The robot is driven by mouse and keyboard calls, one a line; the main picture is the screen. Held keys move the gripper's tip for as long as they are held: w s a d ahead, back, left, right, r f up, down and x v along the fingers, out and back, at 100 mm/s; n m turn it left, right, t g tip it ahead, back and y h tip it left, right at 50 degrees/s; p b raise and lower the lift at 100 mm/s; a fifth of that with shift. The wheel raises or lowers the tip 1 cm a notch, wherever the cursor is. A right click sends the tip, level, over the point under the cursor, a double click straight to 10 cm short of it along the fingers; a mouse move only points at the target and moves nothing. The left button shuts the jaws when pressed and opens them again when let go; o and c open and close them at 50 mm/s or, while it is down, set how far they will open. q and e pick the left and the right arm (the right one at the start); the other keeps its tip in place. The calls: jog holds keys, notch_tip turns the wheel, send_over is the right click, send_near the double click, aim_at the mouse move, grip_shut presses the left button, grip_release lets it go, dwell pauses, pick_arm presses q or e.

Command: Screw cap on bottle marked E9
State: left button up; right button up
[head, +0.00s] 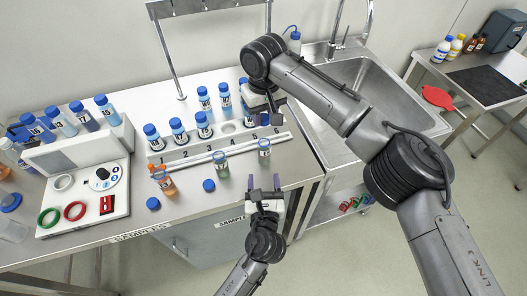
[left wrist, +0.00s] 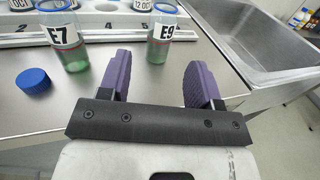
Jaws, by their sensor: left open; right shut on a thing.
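The bottle marked E9 (head: 264,147) stands upright and uncapped on the steel counter, in front of the rack's right end. It also shows in the left wrist view (left wrist: 161,38), with green liquid low inside. My left gripper (head: 264,183) is open and empty just in front of E9, its purple fingers pointing toward it but not around it. My right gripper (head: 276,115) is above the rack's right end, behind E9. It is shut on what looks like a blue cap, partly hidden by the gripper. A loose blue cap (head: 208,185) lies left of E9.
An uncapped bottle E7 (head: 221,162) stands left of E9. The numbered rack (head: 170,156) holds capped bottles behind. A sink (head: 373,85) lies to the right.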

aim_at(262, 152)
pick_arm(q)
jog(key=w, duration=1.2)
jog(key=shift+a, duration=0.25)
grip_shut()
pick_arm(e)
jog(key=shift+a+f, duration=0.15)
jog(key=shift+f, duration=1.1)
jog(key=shift+a+f, duration=0.1)
jog(key=shift+f, duration=1.1)
jog(key=shift+f, duration=0.1)
jog(key=shift+f, duration=0.8)
jog(key=shift+f, duration=0.55)
